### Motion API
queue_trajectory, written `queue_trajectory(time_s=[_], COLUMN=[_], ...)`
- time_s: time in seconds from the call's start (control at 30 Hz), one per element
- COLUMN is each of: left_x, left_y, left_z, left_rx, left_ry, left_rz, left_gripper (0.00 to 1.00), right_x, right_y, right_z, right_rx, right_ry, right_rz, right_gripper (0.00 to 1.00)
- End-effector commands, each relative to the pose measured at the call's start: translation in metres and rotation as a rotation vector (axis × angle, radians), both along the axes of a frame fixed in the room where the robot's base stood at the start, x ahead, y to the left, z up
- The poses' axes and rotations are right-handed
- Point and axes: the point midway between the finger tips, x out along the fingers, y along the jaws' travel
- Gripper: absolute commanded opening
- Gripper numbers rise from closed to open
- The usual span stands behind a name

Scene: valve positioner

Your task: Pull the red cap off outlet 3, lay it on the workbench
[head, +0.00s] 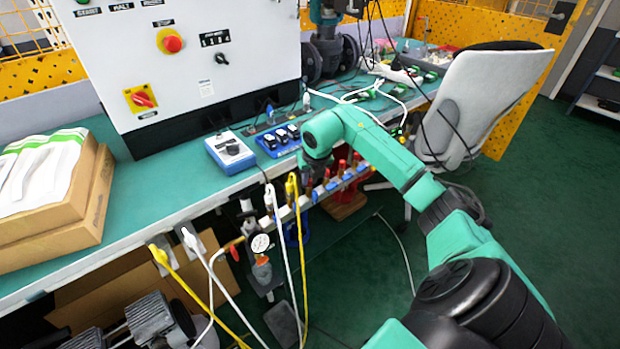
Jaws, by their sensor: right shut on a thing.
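My right gripper (314,178) reaches down from the green arm to the manifold (311,201) along the front edge of the workbench (190,184). It is shut at the row of outlets, by the red caps. One red cap (327,177) shows right beside the fingers. More red caps (342,166) stand on the outlets to the right. The gripped part is mostly hidden by the gripper, and the outlet numbers are too small to read. My left gripper is not in view.
White and yellow hoses (292,235) hang from the manifold's left part, near a pressure gauge (260,243). A blue-and-white device (229,152) and a blue switch box (278,138) stand on the bench behind. A cardboard box (60,215) fills the left. Bare bench lies between.

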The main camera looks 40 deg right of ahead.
Motion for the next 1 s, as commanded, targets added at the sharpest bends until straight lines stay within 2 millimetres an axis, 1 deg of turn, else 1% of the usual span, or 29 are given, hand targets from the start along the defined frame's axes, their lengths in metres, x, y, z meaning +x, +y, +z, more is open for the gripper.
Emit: queue_trajectory(time_s=[1.0], left_x=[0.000], left_y=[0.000], left_z=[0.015], left_rx=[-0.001], left_ry=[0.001], left_rz=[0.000], left_gripper=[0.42], right_x=[0.000], right_y=[0.000], right_z=[0.019], right_rx=[0.000], right_ry=[-0.001], right_rz=[0.000], right_gripper=[0.00])
